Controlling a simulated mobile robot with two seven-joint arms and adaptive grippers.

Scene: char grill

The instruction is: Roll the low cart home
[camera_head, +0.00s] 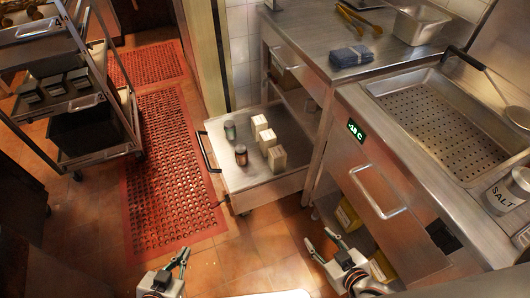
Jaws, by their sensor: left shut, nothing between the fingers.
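The low cart (228,179) is a steel flat-top cart in the middle of the head view, with a dark handle (207,152) on its left side. It stands against the open shelf bay of the steel counter. Several pale cartons (267,141) and two small jars (241,155) stand upright on its top. My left gripper (185,254) is at the bottom, in front of the cart and apart from it, shut and empty. My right gripper (319,243) is at the bottom right of the cart, open and empty, near the counter front.
A red perforated mat (166,165) lies on the tiled floor left of the cart. A tall rack cart (92,158) stands further left. The counter drawer handle (378,193) juts out at right. Tiled floor (240,258) between my grippers and the cart is clear.

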